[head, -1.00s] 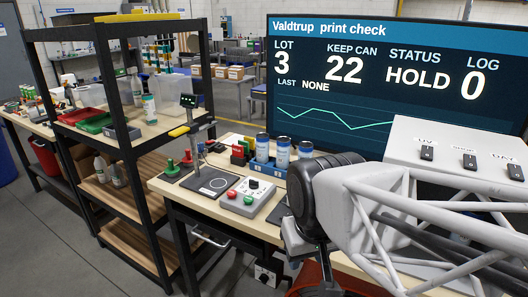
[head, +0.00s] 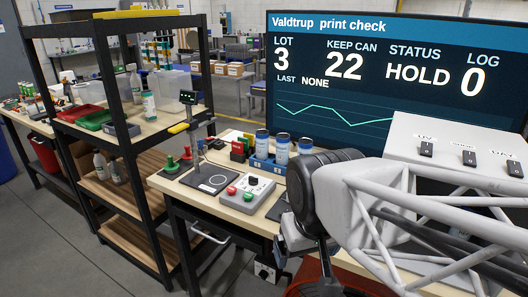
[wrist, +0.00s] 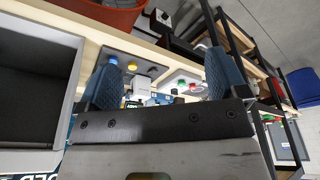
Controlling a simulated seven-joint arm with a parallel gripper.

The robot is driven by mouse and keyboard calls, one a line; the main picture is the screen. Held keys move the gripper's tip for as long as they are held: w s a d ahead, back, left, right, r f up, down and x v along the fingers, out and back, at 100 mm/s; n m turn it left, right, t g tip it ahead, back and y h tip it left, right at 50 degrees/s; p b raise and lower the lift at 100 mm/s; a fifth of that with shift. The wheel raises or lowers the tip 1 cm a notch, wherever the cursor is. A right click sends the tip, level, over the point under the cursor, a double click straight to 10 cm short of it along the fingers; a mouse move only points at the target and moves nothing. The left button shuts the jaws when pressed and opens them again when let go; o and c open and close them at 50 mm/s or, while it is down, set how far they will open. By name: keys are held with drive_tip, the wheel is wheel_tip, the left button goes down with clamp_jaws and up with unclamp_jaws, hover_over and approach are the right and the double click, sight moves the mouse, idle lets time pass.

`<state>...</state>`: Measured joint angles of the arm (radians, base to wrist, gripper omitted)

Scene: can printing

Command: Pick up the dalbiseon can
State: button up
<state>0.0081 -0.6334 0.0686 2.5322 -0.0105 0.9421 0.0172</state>
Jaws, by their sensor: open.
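Small white and blue items show beyond the fingers, partly hidden by the gripper body. In the head view my arm stands right of the cans and the fingertips are hidden.
A control box (head: 246,194) with red and green buttons and a dark round-marked pad (head: 212,180) sit in front of the rack. Green stamps (head: 171,163) stand left. The large screen (head: 390,80) reads HOLD. A black shelf stands left; a grey switch panel (head: 460,150) stands right.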

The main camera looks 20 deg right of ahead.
drive_tip(key=w+r+t+y, duration=0.1)
drive_tip(key=w+r+t, duration=0.15)
drive_tip(key=w, duration=1.45)
drive_tip(key=m+t+h, duration=0.5)
drive_tip(key=t+h, duration=0.2)
hover_over(283, 152)
drive_tip(key=s+a, duration=0.2)
drive_tip(key=s, duration=0.3)
wheel_tip(283, 152, down, 7)
drive_tip(key=shift+w+a+f, duration=0.15)
drive_tip(key=shift+w+a, duration=0.05)
drive_tip(key=shift+w, duration=0.05)
drive_tip(key=shift+w, duration=0.1)
drive_tip(key=shift+x, duration=1.2)
drive_tip(key=shift+w+d+f, duration=0.1)
drive_tip(key=shift+f, duration=0.05)
